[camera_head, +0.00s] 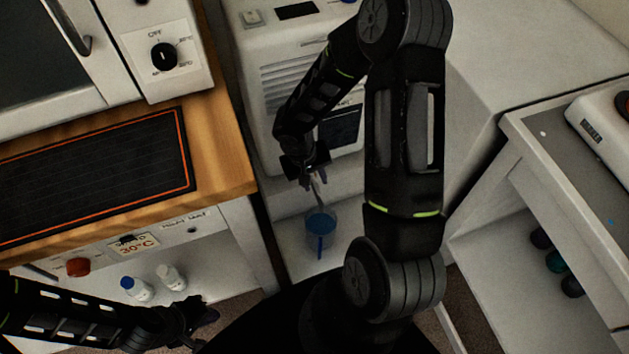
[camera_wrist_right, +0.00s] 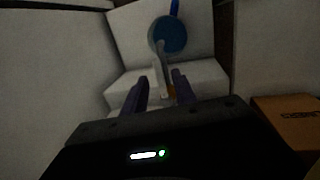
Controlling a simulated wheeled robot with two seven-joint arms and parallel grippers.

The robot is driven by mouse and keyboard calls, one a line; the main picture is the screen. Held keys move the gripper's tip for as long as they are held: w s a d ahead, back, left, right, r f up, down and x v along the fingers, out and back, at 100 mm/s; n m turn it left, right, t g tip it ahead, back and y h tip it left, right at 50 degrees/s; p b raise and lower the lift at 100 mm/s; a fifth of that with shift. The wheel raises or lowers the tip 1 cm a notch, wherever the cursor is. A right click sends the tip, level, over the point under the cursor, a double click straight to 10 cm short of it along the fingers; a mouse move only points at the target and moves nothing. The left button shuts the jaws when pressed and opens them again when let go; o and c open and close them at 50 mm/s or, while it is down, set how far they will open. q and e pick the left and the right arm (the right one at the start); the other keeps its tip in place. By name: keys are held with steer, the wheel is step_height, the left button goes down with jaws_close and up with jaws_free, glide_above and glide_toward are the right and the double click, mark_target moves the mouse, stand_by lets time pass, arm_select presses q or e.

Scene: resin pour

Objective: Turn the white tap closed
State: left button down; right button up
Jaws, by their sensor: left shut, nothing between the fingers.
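A pale grey, spout-like piece (camera_head: 318,193) hangs below my right gripper, over a clear cup of blue liquid (camera_head: 321,224). I cannot tell whether this piece is the white tap or part of it; no tap handle shows clearly. In the right wrist view the pale piece (camera_wrist_right: 163,62) runs from the cup (camera_wrist_right: 170,35) toward the space between my fingers, with a small orange bit near its base. My right gripper (camera_head: 311,178) has its fingers apart, with gaps beside the piece. My left gripper (camera_head: 205,312) is shut and empty at the lower left.
The white machine (camera_head: 290,75) stands behind the cup. A wooden counter (camera_head: 225,150) with a black mat (camera_head: 90,170) is on the left. Two small bottles (camera_head: 137,289) stand on the shelf below. A brown box (camera_wrist_right: 290,125) is at the right wrist view's edge.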

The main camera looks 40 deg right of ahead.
steer(key=shift+d+f, duration=0.1)
steer(key=shift+f, duration=0.3)
steer(key=shift+c, duration=0.4)
jaws_close()
stand_by(0.8)
